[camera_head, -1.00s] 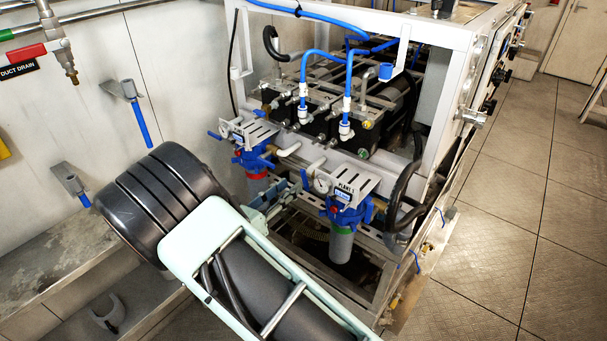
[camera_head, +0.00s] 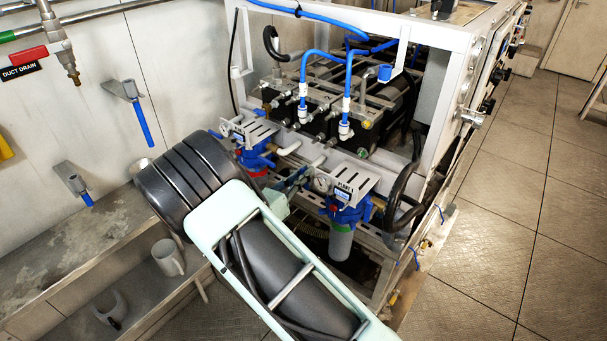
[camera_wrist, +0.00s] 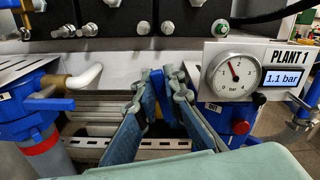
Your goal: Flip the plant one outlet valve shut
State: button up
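The PLANT 1 filter unit (camera_head: 347,197) has a blue head, a clear-grey bowl, a round gauge and a label. In the wrist view its gauge (camera_wrist: 233,76) points a little above 1 bar and the display (camera_wrist: 285,80) reads 1.1 bar. A blue lever-like part (camera_wrist: 158,83) stands left of the gauge, between my fingertips. I take it for the outlet valve handle. My gripper (camera_wrist: 166,78) has its fingers close together on either side of it; I cannot tell whether they press on it. In the head view my gripper (camera_head: 296,182) is left of the PLANT 1 gauge, partly hidden by my arm.
A second blue filter unit (camera_head: 254,150) stands left of my gripper. A white frame post (camera_head: 446,110) rises at right, with black hoses (camera_head: 395,210) near it. Floor at right is clear.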

grip_shut()
jog(key=shift+s+d+f+m+b, duration=0.15)
jog(key=shift+m+b, duration=0.45)
jog(key=shift+b, duration=0.15)
jog(key=shift+s+d+r+m+b, duration=0.2)
jog(key=shift+d+m+b, duration=0.15)
jog(key=shift+m+b, duration=0.55)
jog(key=o, duration=0.7)
grip_release()
